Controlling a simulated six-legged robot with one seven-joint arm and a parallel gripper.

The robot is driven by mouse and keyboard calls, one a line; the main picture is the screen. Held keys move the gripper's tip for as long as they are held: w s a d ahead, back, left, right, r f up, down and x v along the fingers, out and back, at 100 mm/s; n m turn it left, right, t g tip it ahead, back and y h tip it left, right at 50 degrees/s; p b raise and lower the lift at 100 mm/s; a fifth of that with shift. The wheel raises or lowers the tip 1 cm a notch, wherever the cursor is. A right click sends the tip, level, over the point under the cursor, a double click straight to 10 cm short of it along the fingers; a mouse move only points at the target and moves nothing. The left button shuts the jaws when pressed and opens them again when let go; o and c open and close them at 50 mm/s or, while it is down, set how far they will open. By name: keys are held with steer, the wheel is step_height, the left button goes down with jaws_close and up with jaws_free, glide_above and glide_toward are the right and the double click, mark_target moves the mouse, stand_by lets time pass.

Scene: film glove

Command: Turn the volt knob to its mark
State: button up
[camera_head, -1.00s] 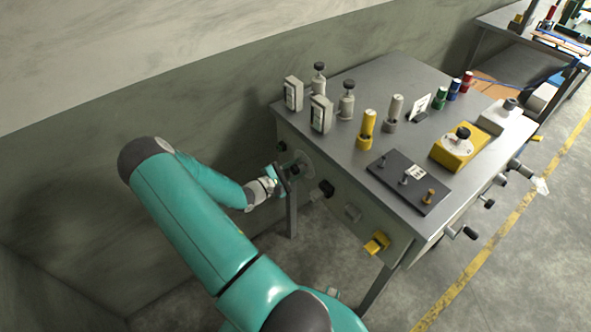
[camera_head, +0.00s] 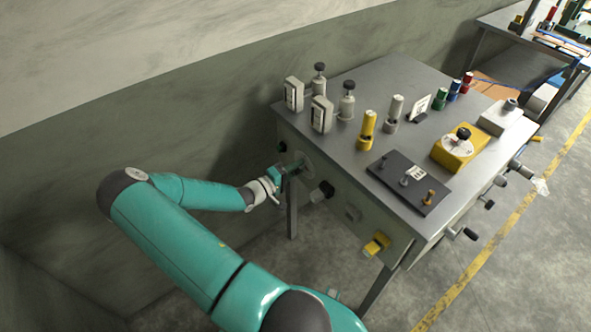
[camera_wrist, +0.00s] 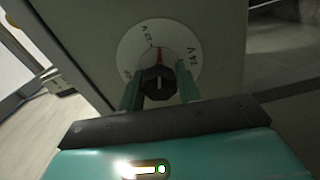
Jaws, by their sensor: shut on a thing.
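The volt knob (camera_wrist: 158,84) is black with a pale line on its face. It sits on a round white dial (camera_wrist: 134,40) on the side of the bench cabinet, marked with "V" labels. A red mark (camera_wrist: 159,54) lies on the dial just above the knob in the wrist view. The knob's pale line stands nearly upright and looks roughly in line with it; exact alignment is hard to tell. My gripper (camera_wrist: 159,91) is shut on the knob, one finger on each side. In the head view my gripper (camera_head: 280,175) is at the cabinet's left face, largely hiding the knob.
The grey bench top (camera_head: 378,87) carries grey sockets, a yellow post (camera_head: 366,130), a black plate (camera_head: 392,192) and a yellow box (camera_head: 452,155). A yellow part (camera_head: 376,244) and other knobs stick out from the cabinet sides. The wall is close behind my arm.

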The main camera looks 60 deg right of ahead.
steer(key=m, duration=0.7)
steer(key=shift+r, duration=0.1)
steer(key=m, duration=0.3)
steer(key=shift+m, duration=2)
steer(key=o, duration=1)
steer(key=shift+c, duration=0.2)
steer(key=shift+a, duration=0.15)
steer(key=v, duration=1.3)
steer(key=shift+a, duration=0.3)
steer(key=shift+w, duration=0.1)
